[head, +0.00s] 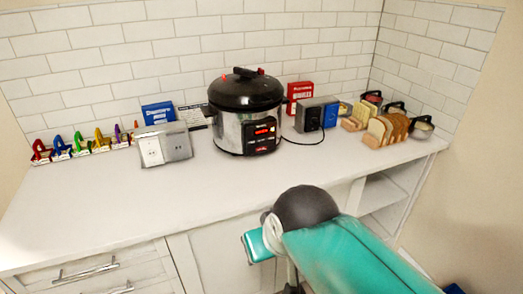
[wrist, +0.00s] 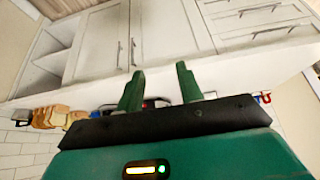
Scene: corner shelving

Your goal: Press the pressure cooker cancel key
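The pressure cooker (head: 240,126) stands upright on the white counter, with a black lid and a silver body. Its front control panel (head: 265,135) has a lit red display and faces forward; single keys are too small to read. In the wrist view, which looks upside down, my gripper (wrist: 159,70) has two green fingers spread apart with nothing held between them. A dark object, partly hidden behind the fingers, may be the cooker. In the head view my teal arm is in the front, below and apart from the cooker; its fingers cannot be made out.
On the white counter (head: 100,205), a silver outlet box (head: 164,145) stands left of the cooker and a grey box (head: 316,114) right of it. A black cord runs near the cooker. Bread slices (head: 385,131) and jars are at right, coloured letter-like pieces (head: 80,142) at left. The front counter is clear.

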